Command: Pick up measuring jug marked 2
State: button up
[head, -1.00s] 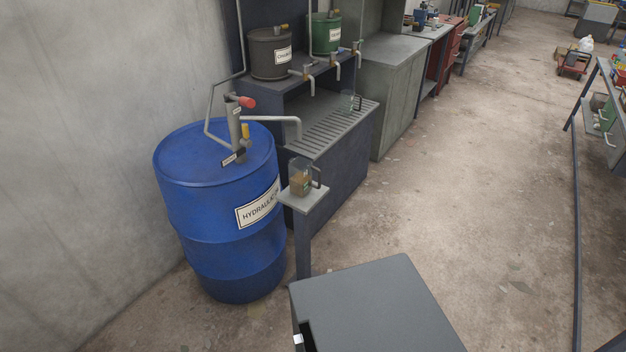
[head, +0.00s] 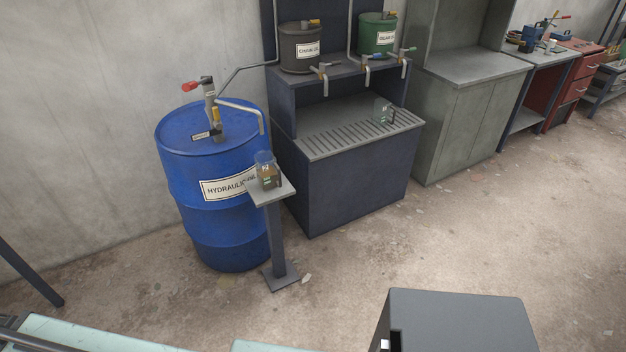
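A clear measuring jug with brown liquid in its lower part (head: 268,175) stands upright on a small post stand (head: 272,193) in front of the blue drum. A second clear jug (head: 383,112) stands on the slatted drip shelf (head: 345,133) under the taps and looks empty. Both jugs carry small marks, but the numbers are too small to read for certain. My gripper is not in view.
A blue hydraulic oil drum (head: 212,230) with a hand pump stands behind the post stand. Grey cabinets (head: 465,110) line the wall to the right. A pale green surface (head: 90,338) edges the bottom left. Open floor lies at centre right.

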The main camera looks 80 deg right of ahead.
aim_at(268, 172)
jog(key=k, duration=0.45)
jog(key=z, duration=0.7)
jog(key=i, duration=1.5)
jog(key=u, duration=0.05)
